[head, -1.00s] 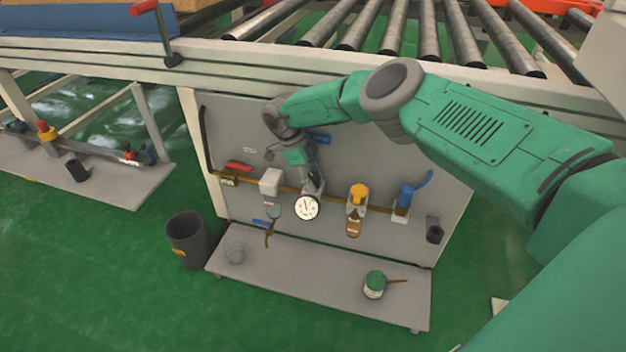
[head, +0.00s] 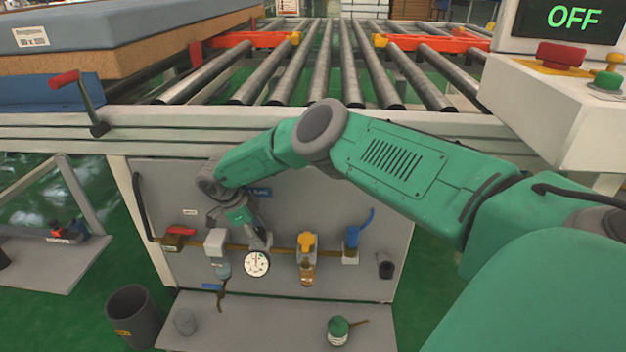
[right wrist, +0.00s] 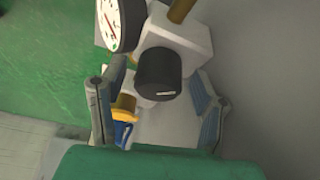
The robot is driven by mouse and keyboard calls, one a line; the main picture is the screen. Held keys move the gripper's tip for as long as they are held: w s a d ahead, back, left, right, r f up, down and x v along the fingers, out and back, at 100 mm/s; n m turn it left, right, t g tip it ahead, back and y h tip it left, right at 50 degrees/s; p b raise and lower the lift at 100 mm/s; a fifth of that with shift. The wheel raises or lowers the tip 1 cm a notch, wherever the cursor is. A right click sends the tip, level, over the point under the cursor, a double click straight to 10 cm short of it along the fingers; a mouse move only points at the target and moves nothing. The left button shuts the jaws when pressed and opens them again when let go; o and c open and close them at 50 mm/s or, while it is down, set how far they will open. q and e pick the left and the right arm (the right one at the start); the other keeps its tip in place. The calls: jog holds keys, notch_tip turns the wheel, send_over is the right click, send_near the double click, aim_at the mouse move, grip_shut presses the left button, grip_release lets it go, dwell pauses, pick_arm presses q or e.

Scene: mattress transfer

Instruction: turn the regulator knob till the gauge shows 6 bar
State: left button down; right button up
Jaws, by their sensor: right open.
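The round white gauge (head: 257,264) sits on the brass pipe of the grey panel. Its needle points roughly upward in the head view; I cannot read the value. In the right wrist view the gauge (right wrist: 120,24) shows at the upper left, partly cut off. The dark regulator knob (right wrist: 158,73) sticks out of a pale body beside the gauge. My right gripper (head: 258,240) is just above the gauge in the head view and hides the knob there. In the right wrist view my open right gripper (right wrist: 155,98) has a finger on each side below the knob, apparently clear of it. My left gripper is out of view.
A white unit (head: 215,243), an orange-topped unit (head: 306,243) and a blue-handled valve (head: 352,240) share the pipe. A shelf (head: 250,330) below holds a green-lidded jar (head: 338,329). A dark bin (head: 132,315) stands left. The roller conveyor (head: 300,60) lies above.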

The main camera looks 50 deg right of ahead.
jog(key=shift+r+n+t+h+p, duration=0.2)
jog(key=shift+n+t+h+p, duration=0.15)
jog(key=shift+n, duration=0.75)
jog(key=n+t+p, duration=0.2)
jog(key=n, duration=0.3)
jog(key=n+t+p, duration=0.1)
jog(key=n+p, duration=0.2)
jog(key=n, duration=0.2)
jog(key=shift+s+r+t+p, duration=0.1)
jog(key=shift+t+p, duration=0.25)
jog(key=n+t+p, duration=0.1)
jog(key=n, duration=0.2)
jog(key=n+y, duration=0.2)
jog(key=n, duration=0.1)
jog(key=shift+n+t+p, duration=0.4)
jog(key=s+p+v, duration=0.1)
jog(key=p+v, duration=0.4)
jog(key=v, duration=0.8)
jog(key=s+a+f+n+b, duration=0.1)
jog(key=s+f+n+b, duration=0.1)
jog(key=s+f, duration=0.3)
jog(key=s+a+f+n+g+b, duration=0.1)
jog(key=s+f+b, duration=0.4)
jog(key=s, duration=0.7)
jog(key=s+a+f+n+y+b, duration=0.1)
jog(key=s+a+f+n+b, duration=0.2)
jog(key=s+f, duration=0.3)
jog(key=shift+s+g+b, duration=0.4)
jog(key=shift+s+b, duration=0.05)
jog(key=shift+s, duration=1.4)
